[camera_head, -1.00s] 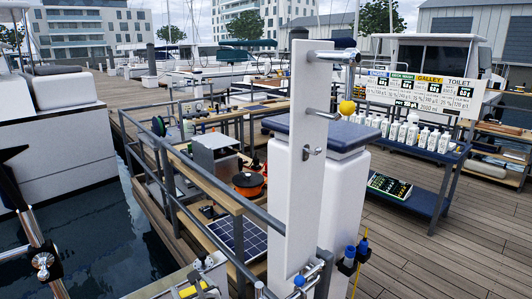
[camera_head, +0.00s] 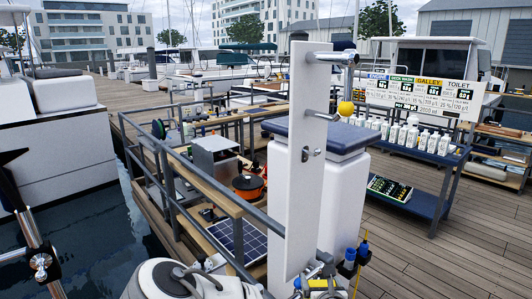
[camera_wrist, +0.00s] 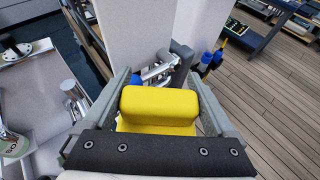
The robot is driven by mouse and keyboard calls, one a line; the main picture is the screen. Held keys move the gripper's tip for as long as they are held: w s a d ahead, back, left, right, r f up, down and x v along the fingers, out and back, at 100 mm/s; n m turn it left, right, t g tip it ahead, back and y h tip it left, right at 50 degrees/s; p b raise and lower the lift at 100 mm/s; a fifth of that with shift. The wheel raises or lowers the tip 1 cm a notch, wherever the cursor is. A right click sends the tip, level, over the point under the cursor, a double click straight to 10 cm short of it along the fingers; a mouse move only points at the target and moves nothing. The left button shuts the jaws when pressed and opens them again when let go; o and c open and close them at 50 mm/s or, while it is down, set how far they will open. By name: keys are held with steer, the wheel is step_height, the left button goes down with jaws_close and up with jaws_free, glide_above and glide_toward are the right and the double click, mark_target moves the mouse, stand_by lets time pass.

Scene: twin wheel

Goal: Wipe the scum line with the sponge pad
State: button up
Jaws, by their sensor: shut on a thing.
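My gripper (camera_wrist: 158,92) is shut on the yellow sponge pad (camera_wrist: 158,106), which sits between the two grey fingers in the wrist view. In the head view, a small yellow part of the sponge pad (camera_head: 319,284) shows at the bottom edge, near the foot of the tall white panel; the rest is hidden or cut off. In the wrist view, the pad is close to a chrome fitting (camera_wrist: 158,70) with a blue end; I cannot tell whether they touch. I cannot make out the scum line in either view.
The tall white panel (camera_head: 305,160) stands upright before a white pedestal with a blue top (camera_head: 317,136). A dark holder (camera_head: 349,262) with blue items is beside it. Railings and a workbench stand behind. Open water (camera_head: 100,235) lies left; clear decking (camera_head: 440,260) lies right.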

steer(key=shift+a+f+b, duration=0.1)
steer(key=shift+f+b, duration=0.8)
steer(key=shift+f, duration=0.3)
steer(key=shift+a, duration=0.2)
